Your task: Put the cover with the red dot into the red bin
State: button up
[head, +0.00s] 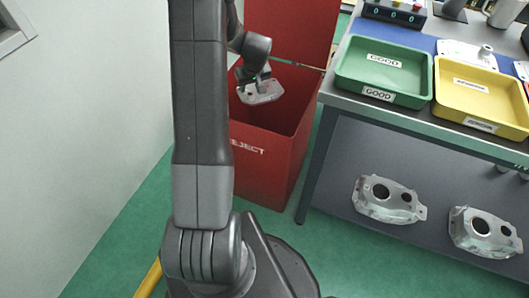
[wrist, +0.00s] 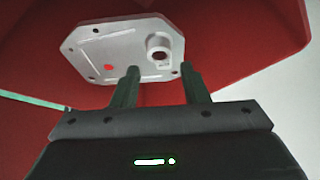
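The cover with the red dot (wrist: 98,61) is a pale metal plate with a round boss and small holes. In the head view the cover (head: 262,93) is over the mouth of the red bin (head: 262,165), just below my gripper (head: 254,84). In the wrist view my gripper (wrist: 160,78) has its two fingers apart, with a gap wider than the boss. The boss appears just beyond the fingertips, not clamped between them. The fingertips overlap the cover's near edge in the picture. The bin is marked REJECT and its lid (head: 291,30) stands raised behind.
A workbench on the right holds a green tray (head: 347,72) marked GOOD and a yellow tray (head: 447,95). A small part (head: 468,52) lies behind the yellow tray. Two castings (head: 384,199) (head: 484,231) sit on the lower shelf. A wall (head: 80,130) stands at left.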

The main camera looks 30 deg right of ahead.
jog(key=shift+o, duration=0.8)
jog(key=p+v, duration=0.2)
jog(key=v, duration=1.1)
jog(key=shift+r, duration=0.35)
jog(key=shift+f, duration=0.1)
jog(key=b+x, duration=0.2)
jog(key=x, duration=1.1)
jog(key=shift+s, duration=0.15)
jog(key=shift+w, duration=0.25)
jog(key=shift+s+r+p, duration=0.1)
jog(key=shift+r+p, duration=1)
jog(key=shift+r, duration=0.55)
jog(key=shift+f, duration=0.1)
